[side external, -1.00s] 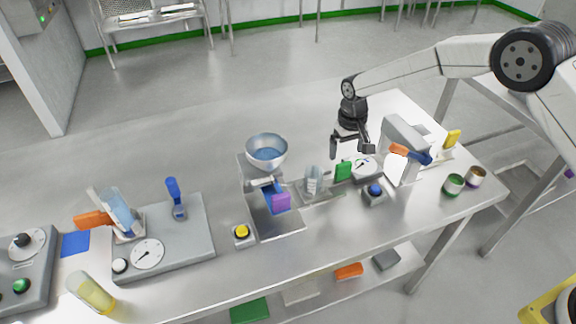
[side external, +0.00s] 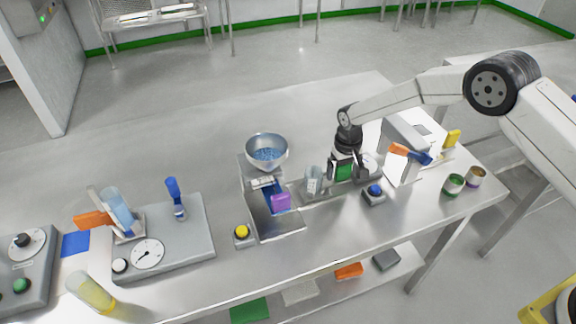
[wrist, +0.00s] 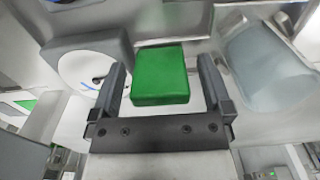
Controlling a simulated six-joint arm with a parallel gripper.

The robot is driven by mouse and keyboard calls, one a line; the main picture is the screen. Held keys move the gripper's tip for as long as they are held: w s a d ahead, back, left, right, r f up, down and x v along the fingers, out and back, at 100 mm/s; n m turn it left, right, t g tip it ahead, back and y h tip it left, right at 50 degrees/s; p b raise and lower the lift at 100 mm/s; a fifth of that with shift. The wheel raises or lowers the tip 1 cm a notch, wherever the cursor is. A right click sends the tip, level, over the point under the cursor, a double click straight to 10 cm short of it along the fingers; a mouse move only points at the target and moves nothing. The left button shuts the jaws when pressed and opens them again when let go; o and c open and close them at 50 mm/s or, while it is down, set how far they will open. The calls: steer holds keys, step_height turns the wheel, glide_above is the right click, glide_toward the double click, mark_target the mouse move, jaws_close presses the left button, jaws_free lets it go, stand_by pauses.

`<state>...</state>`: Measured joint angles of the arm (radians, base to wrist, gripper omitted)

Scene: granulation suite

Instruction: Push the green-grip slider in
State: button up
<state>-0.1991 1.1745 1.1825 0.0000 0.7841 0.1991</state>
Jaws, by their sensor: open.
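The green grip (side external: 343,173) of the slider is a green block at the right end of a grey rail (side external: 325,190). In the wrist view the green grip (wrist: 160,75) sits between my two fingers, with a visible gap on both sides. My gripper (side external: 346,170) is open, points down and straddles the grip. The fingers partly hide the grip in the side view.
A round dial (side external: 370,164) is close behind my gripper. A blue button box (side external: 374,195) stands in front right. A steel bowl (side external: 267,151) with blue granules and a purple block (side external: 281,202) are to the left. A white device (side external: 400,168) stands right.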

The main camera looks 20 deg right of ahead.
mark_target(300, 191)
jaws_close()
steer(key=a, duration=1.2)
steer(key=shift+a, duration=0.3)
steer(key=shift+r, duration=0.1)
jaws_free()
